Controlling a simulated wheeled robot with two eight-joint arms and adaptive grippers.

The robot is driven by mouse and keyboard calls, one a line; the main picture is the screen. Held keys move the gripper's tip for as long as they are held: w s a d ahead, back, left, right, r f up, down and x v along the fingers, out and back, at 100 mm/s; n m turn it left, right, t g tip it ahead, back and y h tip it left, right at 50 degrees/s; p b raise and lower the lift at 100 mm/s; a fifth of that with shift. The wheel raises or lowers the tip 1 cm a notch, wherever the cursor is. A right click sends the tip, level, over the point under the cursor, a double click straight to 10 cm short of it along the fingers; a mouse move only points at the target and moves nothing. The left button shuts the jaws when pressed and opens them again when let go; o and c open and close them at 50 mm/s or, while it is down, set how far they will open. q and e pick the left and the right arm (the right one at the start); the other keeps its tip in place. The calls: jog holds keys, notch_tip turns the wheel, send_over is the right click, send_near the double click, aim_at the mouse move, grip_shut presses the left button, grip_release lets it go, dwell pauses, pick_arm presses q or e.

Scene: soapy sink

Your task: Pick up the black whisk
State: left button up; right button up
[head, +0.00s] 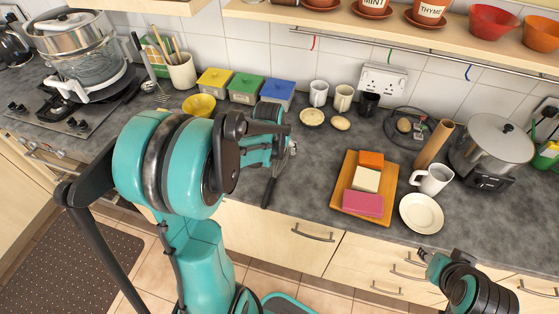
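A slim black handle (268,190) lies at the counter's front edge, just below my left gripper (290,149). It may be the black whisk, but its upper end is hidden by the gripper and arm. I cannot tell whether the gripper touches or holds it, nor whether its fingers are open or shut. A long utensil with a dark handle and a thin wire-like end (160,94) is beside the utensil pot (181,71); its kind is unclear. My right gripper (428,256) is at the lower right, in front of the drawers, away from both; its fingers are too small to judge.
A wooden board (349,181) with coloured blocks, a white plate (421,213), a white mug (433,179) and a large pot (490,140) occupy the right counter. Lidded boxes (245,87) and a yellow bowl (199,105) stand behind my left arm. Counter between handle and board is clear.

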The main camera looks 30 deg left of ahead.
aim_at(281, 155)
pick_arm(q)
jog(key=b+x, duration=0.1)
jog(key=x, duration=0.3)
jog(key=b+x, duration=0.1)
jog(key=x, duration=0.3)
jog(key=shift+s+a+f, duration=0.1)
jog(key=shift+a+f, duration=0.15)
jog(key=shift+f, duration=0.15)
jog(key=shift+c, duration=1.2)
jog(key=c, duration=1)
jog(key=shift+r, duration=0.1)
